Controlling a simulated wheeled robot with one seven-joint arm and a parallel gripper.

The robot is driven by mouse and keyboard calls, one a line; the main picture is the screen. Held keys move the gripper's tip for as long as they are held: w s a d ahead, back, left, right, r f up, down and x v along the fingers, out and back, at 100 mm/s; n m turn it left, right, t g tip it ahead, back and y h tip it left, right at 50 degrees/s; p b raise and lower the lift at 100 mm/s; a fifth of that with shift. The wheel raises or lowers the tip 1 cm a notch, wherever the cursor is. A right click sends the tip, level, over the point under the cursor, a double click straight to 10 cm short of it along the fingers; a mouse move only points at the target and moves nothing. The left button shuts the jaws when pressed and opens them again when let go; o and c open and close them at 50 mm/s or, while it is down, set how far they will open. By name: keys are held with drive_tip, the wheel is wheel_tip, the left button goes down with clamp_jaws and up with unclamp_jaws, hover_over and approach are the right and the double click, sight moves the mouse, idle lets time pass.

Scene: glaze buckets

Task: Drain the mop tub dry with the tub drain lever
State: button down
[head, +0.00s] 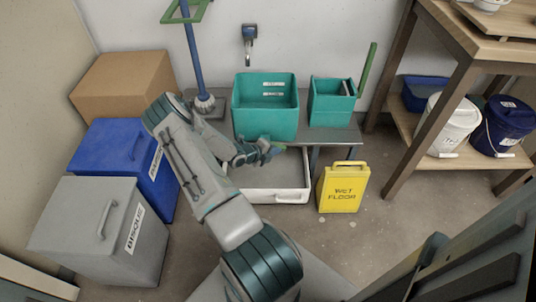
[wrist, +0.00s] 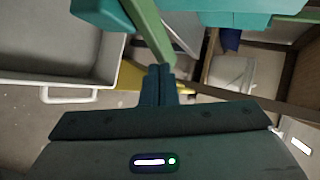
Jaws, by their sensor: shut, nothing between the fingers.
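The teal mop tub (head: 265,115) stands on a low grey bench against the wall, with two white marks on it. Its water level cannot be made out. My gripper (head: 272,152) is in front of the tub's lower part, above the white tray. In the wrist view my shut, empty fingers (wrist: 160,72) are at the lower end of a green bar (wrist: 152,32), which looks like the drain lever. I cannot tell whether they touch it. In the head view my gripper mostly hides this spot. Teal surfaces (wrist: 235,8) fill the top of the wrist view.
A white-rimmed tray (head: 280,196) lies on the floor below. A yellow wet-floor sign (head: 342,188) stands right of it. A smaller teal bucket (head: 331,108) shares the bench (head: 318,136). Bins and a cardboard box (head: 122,84) stand left; a wooden shelf (head: 410,120) with buckets stands right.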

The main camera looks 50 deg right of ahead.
drive_tip(key=shift+s+d+p, duration=0.15)
drive_tip(key=shift+d+p, duration=0.15)
drive_tip(key=shift+d, duration=1.1)
drive_tip(key=shift+s+a+r+p, duration=0.1)
drive_tip(key=shift+s+a+p, duration=0.15)
drive_tip(key=shift+a+p, duration=0.25)
drive_tip(key=s+a+r+p, duration=0.45)
drive_tip(key=s+a, duration=0.25)
drive_tip(key=a, duration=0.2)
drive_tip(key=w+a+f+n+h+b, duration=0.1)
drive_tip(key=w+a+f+h+b, duration=0.2)
drive_tip(key=b, duration=0.5)
drive_tip(key=w+a+f+h+b, duration=0.2)
drive_tip(key=w+f+h+b, duration=0.15)
drive_tip(key=w+b, duration=0.3)
drive_tip(key=d+b, duration=0.6)
drive_tip(key=d, duration=0.7)
drive_tip(key=shift+s+d, duration=0.2)
drive_tip(key=shift+d, duration=0.05)
